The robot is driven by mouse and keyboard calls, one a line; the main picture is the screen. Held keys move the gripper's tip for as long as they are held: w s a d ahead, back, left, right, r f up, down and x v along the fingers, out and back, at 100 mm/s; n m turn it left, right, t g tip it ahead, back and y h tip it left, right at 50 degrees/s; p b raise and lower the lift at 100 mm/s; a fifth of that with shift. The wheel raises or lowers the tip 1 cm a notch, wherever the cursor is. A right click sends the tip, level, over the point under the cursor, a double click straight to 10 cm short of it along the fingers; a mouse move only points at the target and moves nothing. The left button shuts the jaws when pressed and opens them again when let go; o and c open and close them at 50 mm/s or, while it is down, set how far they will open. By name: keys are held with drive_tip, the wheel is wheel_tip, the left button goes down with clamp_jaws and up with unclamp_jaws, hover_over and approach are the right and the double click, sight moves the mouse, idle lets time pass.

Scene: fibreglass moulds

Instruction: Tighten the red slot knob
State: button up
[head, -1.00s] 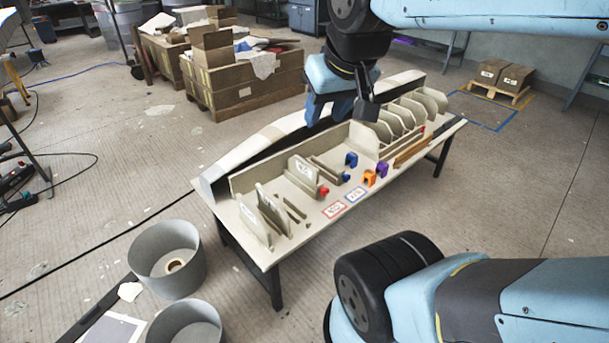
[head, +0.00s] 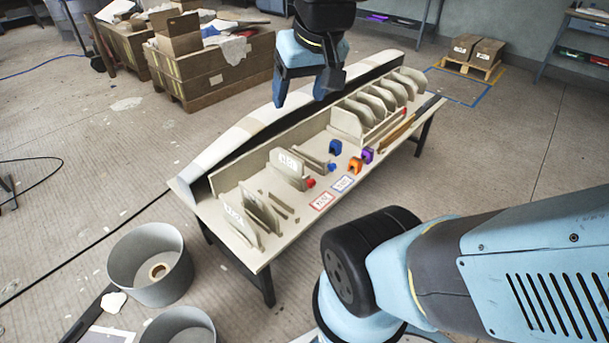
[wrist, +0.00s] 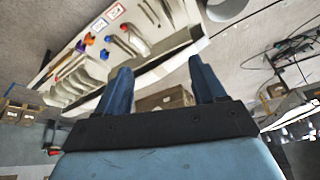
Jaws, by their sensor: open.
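The red slot knob (head: 310,182) is small and sits at the foot of an upright labelled plate on the mould table, just behind a red-edged label card (head: 321,201). It also shows as a small red spot in the wrist view (wrist: 124,27). A blue knob (head: 332,167) sits to its right, near a blue-edged card (head: 342,184). My gripper (head: 301,97) is open and empty, held up in the air and seen against the far side of the table. Its two blue fingers (wrist: 163,82) are apart in the wrist view with nothing between them.
Upright ribs (head: 352,115) fill the table's right part. A long pale mould (head: 235,135) runs along the back. Grey tubs (head: 150,264) stand at front left.

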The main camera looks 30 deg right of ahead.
drive_tip(key=w+d+f+m+g+y, duration=0.1)
drive_tip(key=w+d+f+m+y, duration=0.3)
drive_tip(key=w+f, duration=0.4)
drive_tip(key=w+d+f+m+g+y, duration=0.1)
drive_tip(key=w+d+f+m+y, duration=0.25)
drive_tip(key=w+f, duration=0.45)
drive_tip(key=w+d+f+m+g+y, duration=0.1)
drive_tip(key=w+d+f+m+y, duration=0.3)
drive_tip(key=f, duration=0.7)
drive_tip(key=w+d+f+m+t, duration=0.1)
drive_tip(key=d+f+m+t, duration=0.35)
drive_tip(key=f, duration=0.45)
drive_tip(key=w+d+f+m+t, duration=0.1)
drive_tip(key=d+f+m+t, duration=0.3)
drive_tip(key=f, duration=0.4)
drive_tip(key=m+t+h, duration=0.6)
drive_tip(key=m+t, duration=0.1)
drive_tip(key=m, duration=0.1)
approach(313, 184)
drive_tip(key=x, duration=0.8)
drive_tip(key=shift+w+f, duration=0.15)
drive_tip(key=shift+w, duration=0.15)
drive_tip(key=shift+c, duration=0.2)
drive_tip(key=c, duration=1)
